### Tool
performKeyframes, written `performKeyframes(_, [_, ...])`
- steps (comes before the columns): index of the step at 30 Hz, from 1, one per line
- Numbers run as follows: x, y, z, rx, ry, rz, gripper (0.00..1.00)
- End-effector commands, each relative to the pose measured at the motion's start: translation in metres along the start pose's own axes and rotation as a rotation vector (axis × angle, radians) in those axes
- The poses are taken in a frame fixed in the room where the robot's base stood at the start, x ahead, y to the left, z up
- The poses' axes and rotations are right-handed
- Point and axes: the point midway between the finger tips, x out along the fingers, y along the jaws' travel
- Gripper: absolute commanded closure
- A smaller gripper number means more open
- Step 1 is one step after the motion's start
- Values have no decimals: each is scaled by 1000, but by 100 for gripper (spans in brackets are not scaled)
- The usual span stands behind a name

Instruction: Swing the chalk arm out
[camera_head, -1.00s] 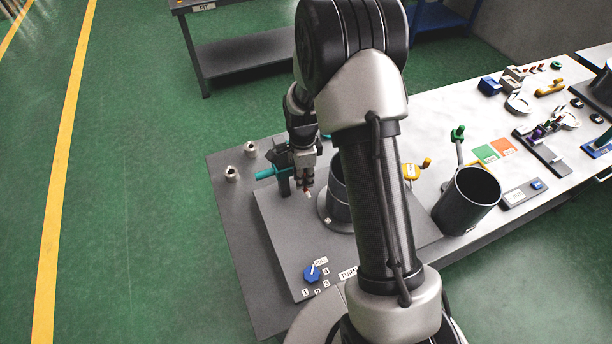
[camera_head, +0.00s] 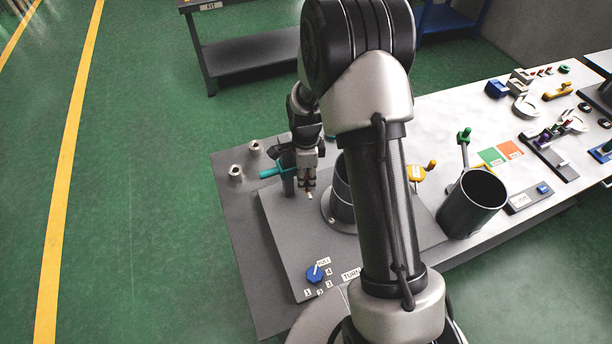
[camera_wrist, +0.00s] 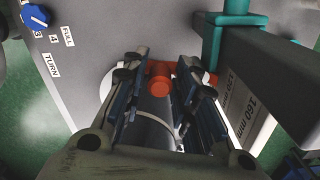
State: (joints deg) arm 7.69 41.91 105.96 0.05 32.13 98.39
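My gripper (camera_head: 308,190) hangs over the dark plate (camera_head: 285,240), between the post with the teal handle (camera_head: 271,172) and the grey flanged cylinder (camera_head: 342,190). In the wrist view its two fingers (camera_wrist: 163,85) stand apart, with an orange round piece (camera_wrist: 160,88) between them. I see no clear contact with that piece. A small pale tip shows below the fingers in the head view; I cannot tell if it is the chalk. The fingers hide part of the cylinder.
A blue knob (camera_head: 315,273) with number labels sits at the plate's front. Two small metal fittings (camera_head: 236,173) stand at the left edge.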

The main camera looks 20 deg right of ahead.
Motion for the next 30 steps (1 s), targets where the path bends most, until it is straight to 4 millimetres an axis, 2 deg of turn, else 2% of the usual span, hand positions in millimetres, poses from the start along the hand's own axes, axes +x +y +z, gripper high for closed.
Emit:
performKeyframes(8, [0,0,0,-1,0,0,72])
performKeyframes(11, [-6,0,0,-1,0,-1,72])
performKeyframes(14, [-20,-1,0,-1,0,-5,72])
performKeyframes(24, [-91,-1,0,-1,-1,-5,72])
performKeyframes(30, [-115,0,0,-1,0,-2,72])
